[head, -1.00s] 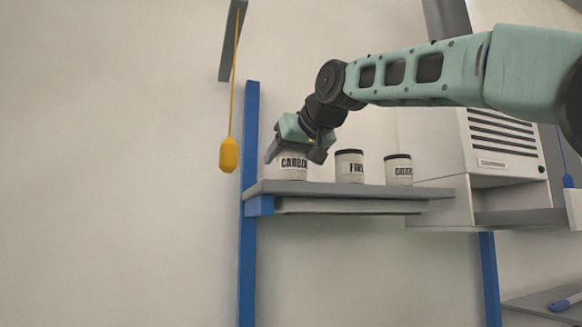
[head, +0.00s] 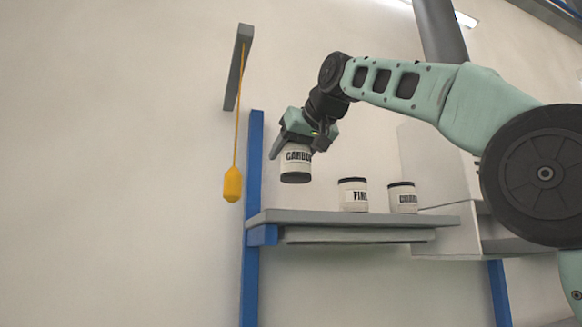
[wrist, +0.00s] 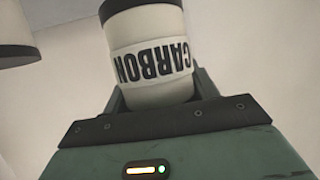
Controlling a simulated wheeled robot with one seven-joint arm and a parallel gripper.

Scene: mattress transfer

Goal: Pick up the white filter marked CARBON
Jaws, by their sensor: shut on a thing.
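The white filter marked CARBON (head: 296,163) is a cylinder with dark ends. It hangs in the air above the left end of the shelf, slightly tilted. My gripper (head: 290,143) is shut on it from above, with a finger along its left side. In the wrist view the same CARBON filter (wrist: 150,55) sits between the fingers, its label upside down and its dark end at the top of the picture.
Two similar canisters, one marked FINE (head: 353,195) and one with a partly readable label (head: 402,198), stand on the grey shelf (head: 330,217). A yellow float (head: 232,184) hangs on a cord at the left. A blue post (head: 251,200) stands behind the shelf's left end.

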